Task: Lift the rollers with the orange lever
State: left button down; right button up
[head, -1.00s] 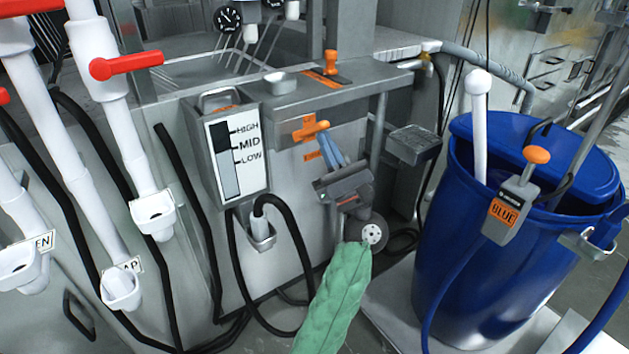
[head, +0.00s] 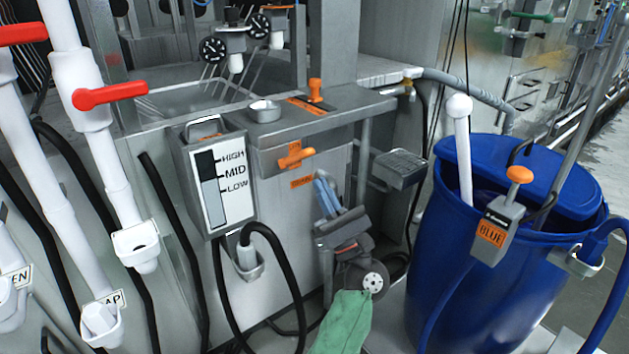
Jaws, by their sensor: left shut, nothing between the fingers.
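An orange lever (head: 295,156) sits on the front face of the grey machine, its handle pointing right. A second orange handle (head: 315,90) stands upright in an orange-marked slot on the machine's top. I cannot tell from the picture which one works the rollers. Two black wheels (head: 213,49) show above the trough at the back; the rollers themselves are not clear. My left gripper (head: 324,188), with blue fingers, is shut and empty, just below and right of the front lever, apart from it. My right gripper is out of view.
A level gauge box (head: 217,178) is left of the front lever. A blue barrel (head: 480,270) with an orange-topped BLUE control stands at the right. White pipes with red handles (head: 110,96) are at the left. Black hoses hang in front of the machine.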

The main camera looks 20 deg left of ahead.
pick_arm(q)
jog(key=shift+v, duration=1.55)
jog(key=shift+a, duration=0.1)
